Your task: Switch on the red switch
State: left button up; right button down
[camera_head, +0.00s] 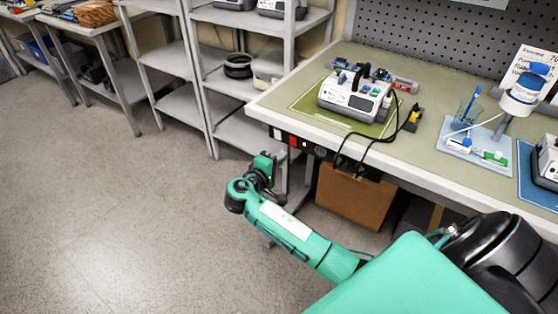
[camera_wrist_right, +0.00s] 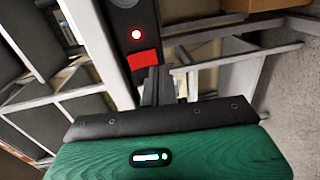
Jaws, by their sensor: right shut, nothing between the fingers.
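The red switch (camera_head: 293,142) is on a black power strip (camera_head: 325,153) along the front edge of the workbench. My right gripper (camera_head: 267,163) is below and slightly left of the switch in the head view. Its fingers (camera_wrist_right: 156,77) are shut and empty, their tips close to the switch; I cannot tell whether they touch it. My left gripper is not in view.
The workbench (camera_head: 275,97) holds an infusion pump (camera_head: 355,97), whose black cables (camera_head: 366,140) hang over the front edge near the strip. A cardboard box (camera_head: 350,197) stands under the bench. Grey shelves (camera_head: 215,85) stand to the left; the floor in front is clear.

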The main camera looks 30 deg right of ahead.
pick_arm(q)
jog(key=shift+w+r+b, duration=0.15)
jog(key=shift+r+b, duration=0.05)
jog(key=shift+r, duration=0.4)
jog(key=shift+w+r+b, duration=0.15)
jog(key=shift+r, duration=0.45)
pick_arm(e)
jog(key=s+a+f, duration=0.1)
jog(key=s+a, duration=0.2)
jog(key=a, duration=0.6)
jog(key=shift+s, duration=0.35)
